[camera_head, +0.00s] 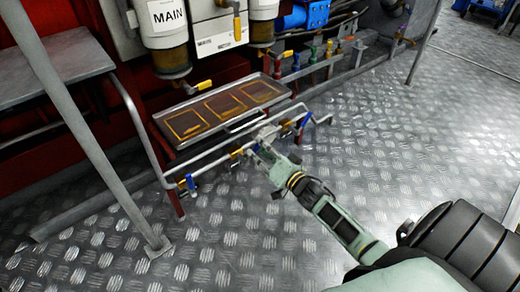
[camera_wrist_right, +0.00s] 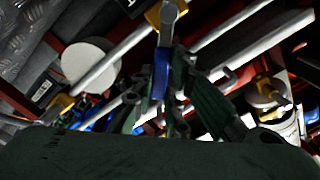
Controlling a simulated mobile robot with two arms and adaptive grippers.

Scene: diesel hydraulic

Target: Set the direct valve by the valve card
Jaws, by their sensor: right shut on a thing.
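My right gripper (camera_head: 262,142) reaches to the pipe rail in front of the tray, in the middle of the head view. In the right wrist view the gripper (camera_wrist_right: 172,85) has its fingers shut around a blue valve lever (camera_wrist_right: 160,82), whose pale end points up in the picture. Other blue levers hang on the rail, one at the left (camera_head: 190,182) and one at the right (camera_head: 304,121). I cannot tell which is the direct valve. A white printed plate (camera_head: 215,36) is on the wall unit; I cannot read it as the valve card. My left gripper is out of view.
A dark tray (camera_head: 180,143) with yellow-outlined squares lies behind the rail. Yellow-handled valves (camera_head: 195,88) and a canister marked MAIN (camera_head: 168,25) are above it. A grey bench (camera_head: 60,60) and slanted post (camera_head: 85,130) stand left. The patterned metal floor (camera_head: 400,130) is clear at right.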

